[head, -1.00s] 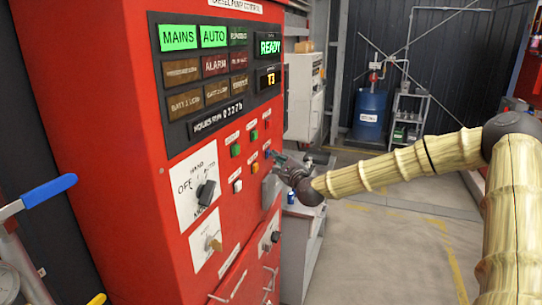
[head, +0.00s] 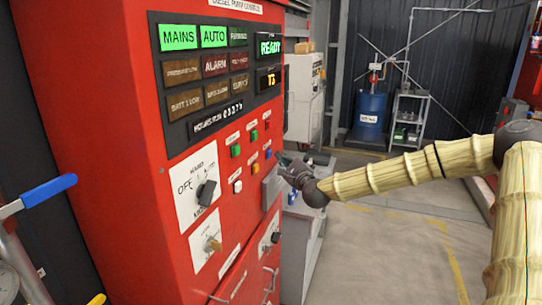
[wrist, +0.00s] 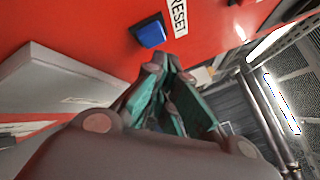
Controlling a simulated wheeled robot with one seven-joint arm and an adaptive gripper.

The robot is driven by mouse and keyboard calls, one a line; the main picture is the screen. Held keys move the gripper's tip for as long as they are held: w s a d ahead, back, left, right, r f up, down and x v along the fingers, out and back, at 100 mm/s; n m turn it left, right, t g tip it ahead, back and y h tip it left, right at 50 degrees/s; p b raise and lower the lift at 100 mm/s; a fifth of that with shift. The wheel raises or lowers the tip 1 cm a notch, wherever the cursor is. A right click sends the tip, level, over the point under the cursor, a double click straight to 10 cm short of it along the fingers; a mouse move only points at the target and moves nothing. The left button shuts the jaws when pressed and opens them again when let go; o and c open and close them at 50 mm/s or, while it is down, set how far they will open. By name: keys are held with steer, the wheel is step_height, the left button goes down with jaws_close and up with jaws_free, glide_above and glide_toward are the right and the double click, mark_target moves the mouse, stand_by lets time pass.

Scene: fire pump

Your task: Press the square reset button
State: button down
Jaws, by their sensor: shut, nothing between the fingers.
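The square blue reset button (wrist: 150,33) sits on the red panel in the wrist view, beside a white RESET label (wrist: 177,17). The blue button also shows in the head view (head: 268,154), low on the right side of the panel. My gripper (wrist: 168,68) has its teal fingers shut and empty. In the wrist view the fingertips are just below and right of the button, apart from it in the picture. In the head view my gripper (head: 282,158) is close to the panel, just right of the button. The exact gap in depth cannot be told.
The red control cabinet (head: 110,150) carries other buttons, among them green (head: 236,151) and white (head: 238,187), and a rotary switch (head: 206,192). A grey box (wrist: 60,85) juts from the panel left of my gripper. Open floor (head: 390,250) lies to the right.

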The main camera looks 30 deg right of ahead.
steer(key=s+d+p, duration=0.1)
steer(key=s+d, duration=0.2)
steer(key=shift+s+d, duration=0.1)
steer(key=shift+s, duration=0.3)
stand_by(0.5)
stand_by(0.6)
